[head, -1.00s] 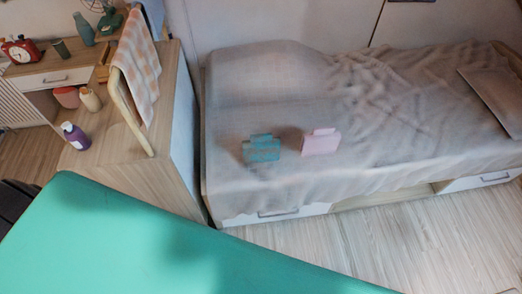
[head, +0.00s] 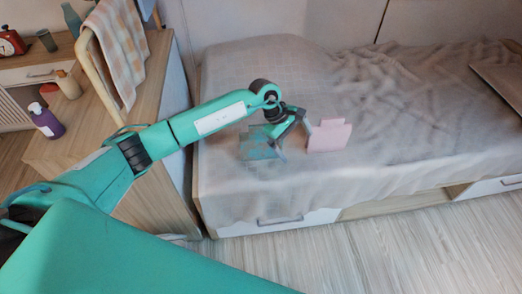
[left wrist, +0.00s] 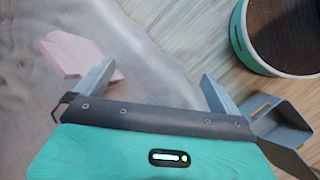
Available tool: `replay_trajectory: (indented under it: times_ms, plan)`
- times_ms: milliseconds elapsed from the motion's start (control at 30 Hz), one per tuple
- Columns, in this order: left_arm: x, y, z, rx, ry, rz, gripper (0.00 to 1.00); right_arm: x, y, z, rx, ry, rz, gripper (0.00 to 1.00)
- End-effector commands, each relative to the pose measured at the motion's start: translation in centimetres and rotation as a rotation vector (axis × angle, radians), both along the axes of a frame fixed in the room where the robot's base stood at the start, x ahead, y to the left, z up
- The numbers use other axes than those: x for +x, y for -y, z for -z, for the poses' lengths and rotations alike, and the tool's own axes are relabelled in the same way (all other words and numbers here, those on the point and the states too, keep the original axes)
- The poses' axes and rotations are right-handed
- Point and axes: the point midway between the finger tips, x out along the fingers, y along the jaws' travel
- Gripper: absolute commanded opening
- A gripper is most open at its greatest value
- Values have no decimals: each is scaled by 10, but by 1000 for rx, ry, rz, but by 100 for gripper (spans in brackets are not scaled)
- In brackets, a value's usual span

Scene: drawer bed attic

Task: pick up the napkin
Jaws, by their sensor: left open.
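A checked orange-and-white cloth (head: 117,45) hangs over a wooden rail at the left. I cannot tell for sure which of these is the napkin. In the left wrist view, the pink piece (left wrist: 72,52) lies by the left finger of the open, empty gripper (left wrist: 158,72). My right gripper is not in view.
The bed (head: 400,130) has a grey cover and drawers below. A wooden desk (head: 100,155) at the left holds a purple bottle (head: 46,121), a tan bottle (head: 69,84) and a red clock (head: 10,43). The wood floor in front of the bed is clear.

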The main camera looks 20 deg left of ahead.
Motion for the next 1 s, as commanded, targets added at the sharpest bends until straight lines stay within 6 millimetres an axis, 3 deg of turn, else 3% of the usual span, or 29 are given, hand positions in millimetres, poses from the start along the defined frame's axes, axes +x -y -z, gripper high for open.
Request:
replay_trajectory:
  times_ms: [33, 200, 300, 467, 567, 800, 1000]
  plan:
    - [7, -17, 0, 127, 99, 101, 100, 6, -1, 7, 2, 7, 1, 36]
    - [23, -72, -29, 520, 318, 358, 100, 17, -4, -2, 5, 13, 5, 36]
    - [29, -95, -46, 680, 383, 438, 100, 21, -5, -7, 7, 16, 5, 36]
    - [34, -111, -61, 798, 421, 490, 100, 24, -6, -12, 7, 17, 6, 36]
    - [37, -114, -52, 808, 421, 497, 100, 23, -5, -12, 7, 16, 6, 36]
    - [53, -123, -8, 805, 417, 494, 100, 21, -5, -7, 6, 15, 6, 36]
    - [62, -126, 13, 803, 421, 492, 100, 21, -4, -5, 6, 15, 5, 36]
